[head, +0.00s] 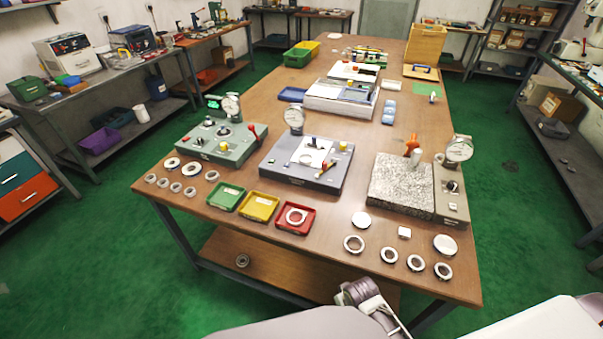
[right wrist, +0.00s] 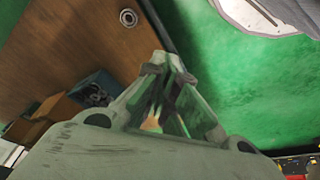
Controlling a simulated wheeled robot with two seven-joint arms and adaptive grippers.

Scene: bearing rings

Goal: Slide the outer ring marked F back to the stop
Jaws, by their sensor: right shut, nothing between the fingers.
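Several pale outer rings lie on the wooden table (head: 345,205); no letter F is legible on any of them. One ring (head: 297,216) lies in the red tray (head: 283,225). Loose rings stand at the front right, such as one ring (head: 354,244), and at the left, such as another ring (head: 190,168). The grey middle gauge stand (head: 278,168) bears a white plate (head: 311,152) with small parts; whether a ring or stop is there is too small to tell. My right gripper (right wrist: 168,78) is shut and empty in the right wrist view, away from the tabletop items.
A green gauge stand (head: 210,148) stands left and a speckled stone block (head: 401,188) with a dial gauge (head: 459,150) right. Green (head: 226,197) and yellow (head: 258,207) trays sit at the front. A ring (head: 242,260) lies on the lower shelf (head: 275,279).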

